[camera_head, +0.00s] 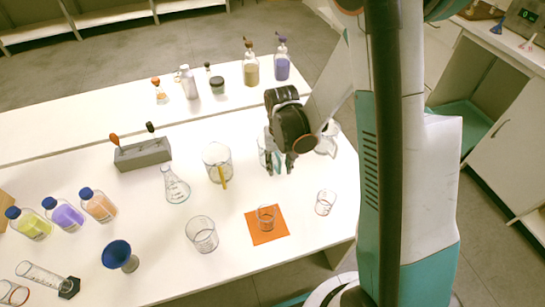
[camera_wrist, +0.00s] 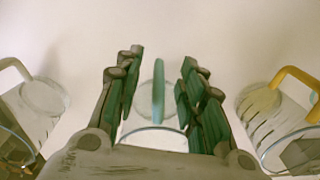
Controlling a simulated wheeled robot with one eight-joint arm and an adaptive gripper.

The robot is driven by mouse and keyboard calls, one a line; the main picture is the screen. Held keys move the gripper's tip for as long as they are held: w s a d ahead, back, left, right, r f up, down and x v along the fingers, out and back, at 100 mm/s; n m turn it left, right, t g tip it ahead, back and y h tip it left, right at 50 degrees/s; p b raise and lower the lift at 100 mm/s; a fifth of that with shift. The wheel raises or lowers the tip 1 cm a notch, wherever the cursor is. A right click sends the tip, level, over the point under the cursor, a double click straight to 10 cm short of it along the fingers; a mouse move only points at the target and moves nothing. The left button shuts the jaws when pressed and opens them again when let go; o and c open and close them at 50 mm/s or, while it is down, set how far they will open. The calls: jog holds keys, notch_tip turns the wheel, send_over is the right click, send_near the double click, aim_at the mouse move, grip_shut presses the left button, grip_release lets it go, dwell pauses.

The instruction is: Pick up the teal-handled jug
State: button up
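The teal-handled jug (camera_wrist: 158,132) is a clear glass vessel seen from above in the wrist view. Its teal handle (camera_wrist: 158,90) stands between my fingers, with a gap on both sides. My gripper (camera_wrist: 158,98) is open and holds nothing. In the head view my gripper (camera_head: 280,168) points down over the teal-handled jug (camera_head: 263,152), which is partly hidden behind the fingers. Whether any finger touches the glass cannot be told.
A yellow-handled jug (camera_head: 217,160) stands left of my gripper, and a clear-handled jug (camera_head: 328,138) stands close on the right. A flask (camera_head: 175,186), a beaker (camera_head: 202,235) and an orange mat (camera_head: 283,233) with a small beaker are nearer the front. Bottles stand behind.

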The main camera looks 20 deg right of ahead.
aim_at(279, 172)
notch_tip(279, 172, down, 5)
jog(key=b, duration=0.2)
jog(key=shift+f+b, duration=0.2)
jog(key=shift+b, duration=0.2)
jog(key=shift+s+r, duration=0.1)
grip_shut()
